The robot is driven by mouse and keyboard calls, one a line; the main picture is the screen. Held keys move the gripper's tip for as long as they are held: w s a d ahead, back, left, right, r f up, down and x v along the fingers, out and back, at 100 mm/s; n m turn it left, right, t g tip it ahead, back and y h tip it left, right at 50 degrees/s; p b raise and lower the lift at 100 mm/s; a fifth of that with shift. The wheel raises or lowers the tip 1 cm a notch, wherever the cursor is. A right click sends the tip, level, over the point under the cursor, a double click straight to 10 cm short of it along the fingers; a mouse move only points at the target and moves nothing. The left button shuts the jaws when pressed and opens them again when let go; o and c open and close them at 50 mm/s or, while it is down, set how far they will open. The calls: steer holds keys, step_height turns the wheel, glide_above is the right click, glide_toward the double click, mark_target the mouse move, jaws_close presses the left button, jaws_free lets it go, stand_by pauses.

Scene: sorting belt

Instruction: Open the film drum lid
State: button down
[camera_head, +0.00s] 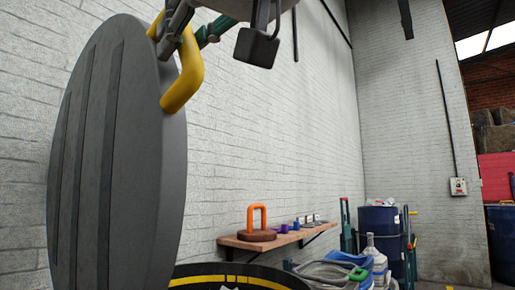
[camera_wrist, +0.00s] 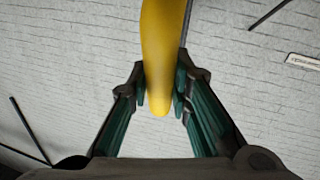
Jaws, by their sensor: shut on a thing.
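The film drum lid (camera_head: 140,150) is a large dark grey disc with raised ribs. It stands tilted up near vertical at the left of the head view. A yellow handle (camera_head: 187,80) is fixed at its upper right edge. My gripper (camera_head: 180,32) is shut on this handle near its upper end. In the wrist view the yellow handle (camera_wrist: 164,60) runs between the two green-padded fingers of my gripper (camera_wrist: 160,92). The drum's rim (camera_head: 235,280), black with a yellow band, shows at the bottom. The drum's inside is mostly hidden.
A wooden wall shelf (camera_head: 275,240) carries an orange-handled lid (camera_head: 257,225) and small purple items. Blue drums (camera_head: 380,220), a clear bottle and a grey hose (camera_head: 330,272) stand at the right. A white brick wall (camera_head: 290,130) is behind the lid.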

steer(key=shift+s+a+f+n, duration=0.15)
steer(key=shift+s+a+n, duration=0.15)
steer(key=shift+s+a, duration=0.45)
steer(key=shift+s+d, duration=0.1)
steer(key=c, duration=1.4)
jaws_free()
steer(key=shift+c, duration=0.2)
steer(key=shift+s+d, duration=0.1)
steer(key=v, duration=1.1)
steer(key=shift+s+d, duration=0.2)
steer(key=shift+d, duration=0.1)
